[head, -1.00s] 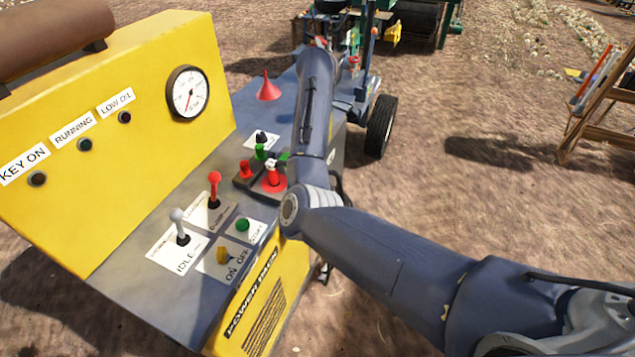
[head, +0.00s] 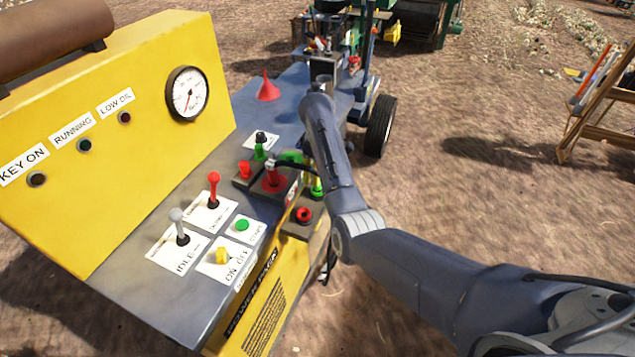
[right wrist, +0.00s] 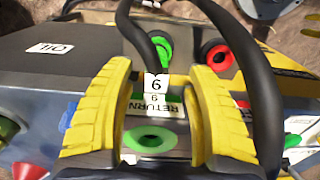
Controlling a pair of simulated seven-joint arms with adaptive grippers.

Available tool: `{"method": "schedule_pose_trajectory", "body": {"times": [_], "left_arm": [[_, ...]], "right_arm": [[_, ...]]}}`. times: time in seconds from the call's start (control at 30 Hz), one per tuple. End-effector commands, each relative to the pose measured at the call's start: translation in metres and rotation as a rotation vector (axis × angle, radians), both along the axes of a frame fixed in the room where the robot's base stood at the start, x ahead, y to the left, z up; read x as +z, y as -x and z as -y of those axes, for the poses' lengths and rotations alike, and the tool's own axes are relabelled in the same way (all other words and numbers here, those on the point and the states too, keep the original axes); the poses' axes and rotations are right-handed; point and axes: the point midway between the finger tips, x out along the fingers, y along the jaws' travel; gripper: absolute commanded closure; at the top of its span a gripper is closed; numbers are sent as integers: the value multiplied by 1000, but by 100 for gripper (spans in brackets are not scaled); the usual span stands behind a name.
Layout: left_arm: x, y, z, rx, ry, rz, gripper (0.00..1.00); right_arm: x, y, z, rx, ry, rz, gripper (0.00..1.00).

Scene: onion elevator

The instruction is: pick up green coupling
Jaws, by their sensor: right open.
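My right gripper (right wrist: 163,72) is open in the right wrist view, its two yellow fingers spread with nothing held between them. A green coupling (right wrist: 160,48) on a black hose shows just beyond the fingertips. A green ring-shaped port (right wrist: 150,138) lies lower in that view, between the fingers, near a RETURN label (right wrist: 148,108). In the head view my right arm crosses the machine's right edge and I cannot make out its fingers. My left gripper is not in view.
A red ring-shaped port (head: 304,215) sits on the machine's edge; it also shows in the right wrist view (right wrist: 215,53). A black hose arches at the right there. Levers, including a red one (head: 214,184), and a red funnel (head: 267,89) stand on the grey panel.

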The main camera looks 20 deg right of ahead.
Motion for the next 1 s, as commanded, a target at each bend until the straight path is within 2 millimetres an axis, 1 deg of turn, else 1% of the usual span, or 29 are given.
{"method": "schedule_pose_trajectory", "body": {"times": [0.3,0.43,0.6,0.8,0.83,1.0], "left_arm": [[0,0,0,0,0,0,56],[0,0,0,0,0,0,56],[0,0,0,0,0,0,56],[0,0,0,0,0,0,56],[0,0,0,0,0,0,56],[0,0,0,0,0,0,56]], "right_arm": [[-33,-3,3,0,4,-3,45],[-44,-3,2,-1,3,-3,45],[-50,-4,2,0,2,-1,45],[-51,-4,2,-1,1,-1,45],[-51,-4,2,-1,1,-1,43],[-51,-4,2,-1,1,-1,63]]}}
